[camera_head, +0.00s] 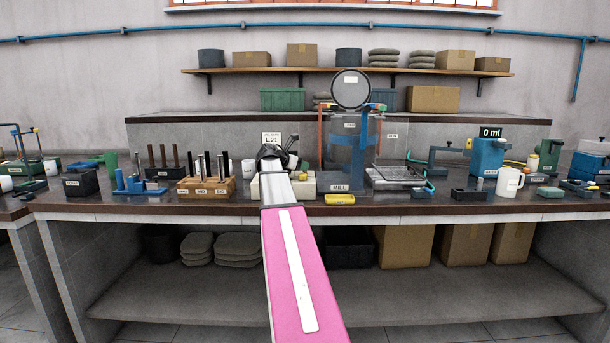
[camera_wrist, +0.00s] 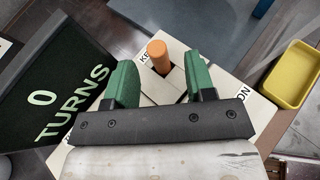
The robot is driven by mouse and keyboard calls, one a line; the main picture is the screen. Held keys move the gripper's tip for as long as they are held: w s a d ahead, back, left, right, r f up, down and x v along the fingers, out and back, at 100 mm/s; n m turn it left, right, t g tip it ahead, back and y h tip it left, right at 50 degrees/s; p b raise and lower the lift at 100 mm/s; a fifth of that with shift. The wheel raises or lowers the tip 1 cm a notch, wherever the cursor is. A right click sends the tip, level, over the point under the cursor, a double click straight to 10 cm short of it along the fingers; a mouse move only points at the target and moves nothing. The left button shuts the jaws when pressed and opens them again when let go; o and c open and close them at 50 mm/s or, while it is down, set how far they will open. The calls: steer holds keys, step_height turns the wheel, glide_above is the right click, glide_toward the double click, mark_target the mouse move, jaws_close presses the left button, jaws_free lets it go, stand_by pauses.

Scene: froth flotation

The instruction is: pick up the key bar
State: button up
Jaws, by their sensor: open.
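In the wrist view an orange cylinder (camera_wrist: 158,54) stands up out of a cream block (camera_wrist: 150,88). A label starting "KE" is beside it, partly hidden, so the cylinder appears to be the key bar. My gripper (camera_wrist: 161,72) is open, with one green finger on each side of the cylinder in the picture. I cannot tell whether the fingers are level with it or above it; no grip shows. In the head view my gripper (camera_head: 277,154) is over the cream block (camera_head: 274,188), and my arm hides the key bar.
A black "0 TURNS" display (camera_wrist: 50,92) stands close left of the gripper in the wrist view. A yellow tray (camera_wrist: 296,78) is at right. In the head view, a wooden rod rack (camera_head: 206,186) is left of the block and the mill (camera_head: 345,160) right.

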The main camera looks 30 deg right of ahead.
steer(key=x, duration=0.3)
steer(key=shift+w+d+f, duration=0.1)
steer(key=shift+d, duration=0.15)
jaws_close()
